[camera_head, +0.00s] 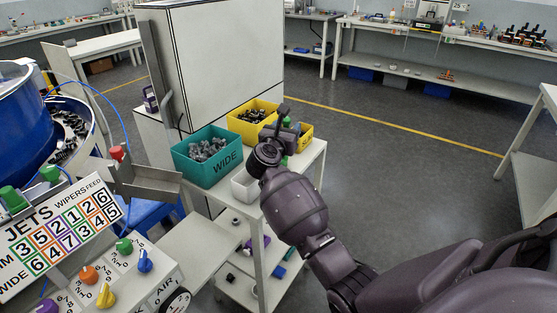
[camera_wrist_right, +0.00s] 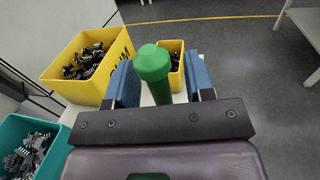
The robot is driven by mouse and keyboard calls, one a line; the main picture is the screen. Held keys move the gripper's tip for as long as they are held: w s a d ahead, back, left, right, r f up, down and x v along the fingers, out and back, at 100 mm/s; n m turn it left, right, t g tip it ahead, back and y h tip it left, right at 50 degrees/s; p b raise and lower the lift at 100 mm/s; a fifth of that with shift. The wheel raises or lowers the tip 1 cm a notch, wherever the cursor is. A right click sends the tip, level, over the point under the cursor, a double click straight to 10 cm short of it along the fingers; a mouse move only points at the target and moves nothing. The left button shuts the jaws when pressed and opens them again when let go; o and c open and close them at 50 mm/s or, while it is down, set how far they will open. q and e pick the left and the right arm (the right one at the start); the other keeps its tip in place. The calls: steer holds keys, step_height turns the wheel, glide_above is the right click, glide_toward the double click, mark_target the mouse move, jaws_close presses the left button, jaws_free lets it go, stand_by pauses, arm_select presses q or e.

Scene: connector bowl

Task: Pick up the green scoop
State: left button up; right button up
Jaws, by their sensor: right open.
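The green scoop (camera_wrist_right: 153,68) shows in the right wrist view as an upright green handle with a rounded top. Its lower part is hidden behind my gripper's body. My right gripper (camera_wrist_right: 161,84) is open, with one blue-padded finger on each side of the handle and gaps visible. In the head view my right gripper (camera_head: 281,126) is over the small white table, and only bits of green show beside it. My left gripper is not in view.
A teal bin marked WIDE (camera_head: 225,171) and a yellow bin (camera_head: 236,127) hold dark and grey parts on the table. A smaller yellow bin (camera_head: 306,137) stands close behind the gripper. A white container (camera_head: 243,185) sits in front. Open floor lies to the right.

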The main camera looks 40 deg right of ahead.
steer(key=shift+w+d, duration=0.35)
steer(key=shift+d, duration=0.1)
steer(key=shift+c, duration=0.5)
jaws_close()
steer(key=shift+r, duration=0.15)
